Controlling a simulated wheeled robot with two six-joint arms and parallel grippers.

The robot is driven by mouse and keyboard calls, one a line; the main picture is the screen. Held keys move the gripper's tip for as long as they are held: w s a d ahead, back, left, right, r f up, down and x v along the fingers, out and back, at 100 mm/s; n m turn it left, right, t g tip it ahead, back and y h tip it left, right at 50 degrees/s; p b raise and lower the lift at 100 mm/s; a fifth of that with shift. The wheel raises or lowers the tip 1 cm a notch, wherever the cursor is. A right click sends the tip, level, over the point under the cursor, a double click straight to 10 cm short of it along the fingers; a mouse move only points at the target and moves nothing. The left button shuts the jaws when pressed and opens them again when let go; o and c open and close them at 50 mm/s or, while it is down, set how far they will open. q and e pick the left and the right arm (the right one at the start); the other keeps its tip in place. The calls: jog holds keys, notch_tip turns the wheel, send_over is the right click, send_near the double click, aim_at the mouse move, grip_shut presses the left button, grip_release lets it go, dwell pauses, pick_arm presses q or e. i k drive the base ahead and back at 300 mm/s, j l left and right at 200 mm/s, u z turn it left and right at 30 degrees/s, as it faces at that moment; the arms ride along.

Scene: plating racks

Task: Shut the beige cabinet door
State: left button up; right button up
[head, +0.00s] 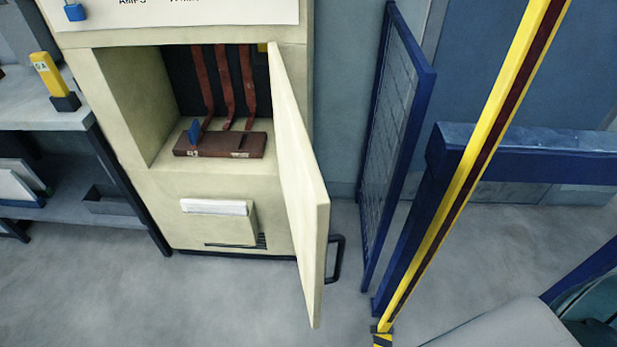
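The beige cabinet (118,110) stands at the left of the head view, its compartment open to me. The beige cabinet door (303,190) is hinged on the right side of the opening and stands wide open, swung out toward me. A dark handle (336,260) sticks out on the right from the door's outer face. Inside the compartment are a brown block (220,145), a small blue piece (194,131) and several reddish-brown straps. Neither of my grippers is in view.
A blue-framed mesh panel (395,140) stands right of the door. A yellow and dark red post (470,165) and a blue beam (540,155) are further right. A shelf (45,115) with a yellow device (50,75) is at left. Grey floor (200,305) before the cabinet is clear.

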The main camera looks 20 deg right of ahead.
aim_at(307, 202)
jog(key=i+l, duration=0.1)
jog(key=l, duration=0.3)
jog(key=i+l+u, duration=0.15)
jog(key=l, duration=0.65)
jog(key=i+u, duration=0.05)
